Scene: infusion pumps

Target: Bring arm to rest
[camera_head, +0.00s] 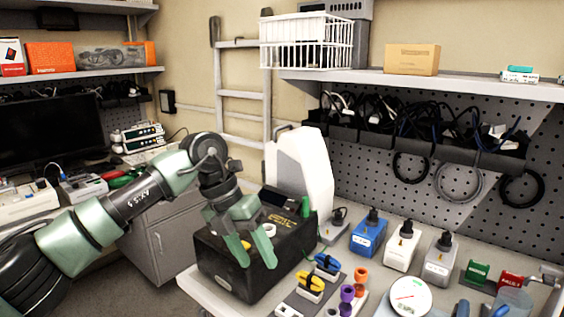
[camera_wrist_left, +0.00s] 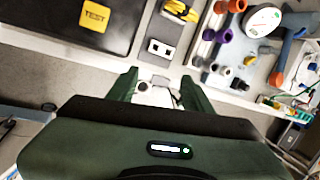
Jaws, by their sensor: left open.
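My left arm comes in from the left in the head view, and its green-fingered gripper (camera_head: 255,248) is open and empty. It points down in front of a black box-shaped device (camera_head: 222,262) on the workbench. In the left wrist view the two green fingers (camera_wrist_left: 157,90) are apart with nothing held between them. The black device's top with a yellow TEST label (camera_wrist_left: 95,15) shows at the upper left there. My right gripper is not in view.
Blue (camera_head: 368,236), white (camera_head: 402,248) and grey (camera_head: 439,262) pump units stand on the bench (camera_head: 345,268) to the right. Yellow-handled connectors and purple and orange pieces lie near the front. A white jug (camera_head: 305,165) stands behind the device. A shelf (camera_head: 450,84) overhangs the back.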

